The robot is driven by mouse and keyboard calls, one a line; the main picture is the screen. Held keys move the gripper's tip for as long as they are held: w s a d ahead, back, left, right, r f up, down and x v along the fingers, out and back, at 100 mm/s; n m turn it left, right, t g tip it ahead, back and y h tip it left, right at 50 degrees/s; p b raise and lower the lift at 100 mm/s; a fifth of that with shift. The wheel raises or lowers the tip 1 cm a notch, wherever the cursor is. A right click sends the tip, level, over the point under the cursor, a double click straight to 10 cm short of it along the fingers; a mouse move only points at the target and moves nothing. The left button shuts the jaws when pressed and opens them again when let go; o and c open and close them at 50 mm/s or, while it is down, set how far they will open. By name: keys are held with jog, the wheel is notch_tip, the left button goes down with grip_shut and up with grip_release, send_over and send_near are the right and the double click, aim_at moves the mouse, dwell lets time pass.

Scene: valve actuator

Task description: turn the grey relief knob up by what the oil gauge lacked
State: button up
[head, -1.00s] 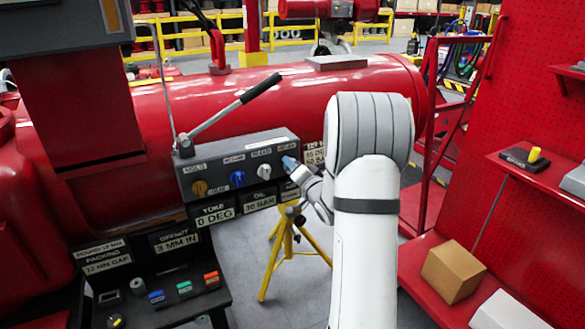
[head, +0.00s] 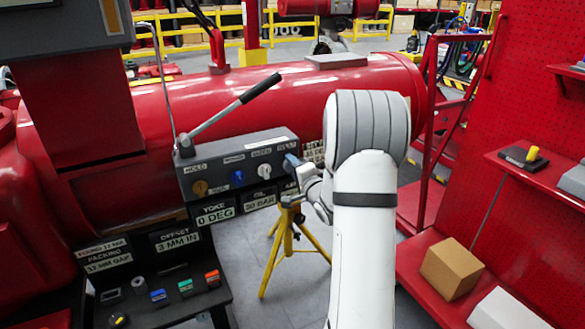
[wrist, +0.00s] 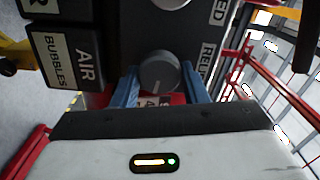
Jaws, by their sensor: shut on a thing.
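In the head view my gripper (head: 291,163) is at the right end of the grey valve box (head: 215,164) and hides the knob there. The oil sign (head: 260,203) hangs below the box and seems to read 30 BAR, though the first digit is small and unclear.
A brass knob (head: 200,188), a blue knob (head: 238,178) and a white knob (head: 264,171) sit left of my gripper. A long lever (head: 260,88) rises above the box. A yellow stand (head: 277,250) is below. Red shelving (head: 440,280) stands at the right.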

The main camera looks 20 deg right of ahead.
jog(key=o, duration=1)
jog(key=s, duration=0.7)
jog(key=shift+s+d+b, duration=0.15)
jog(key=shift+s+b, duration=0.15)
jog(key=shift+s, duration=0.1)
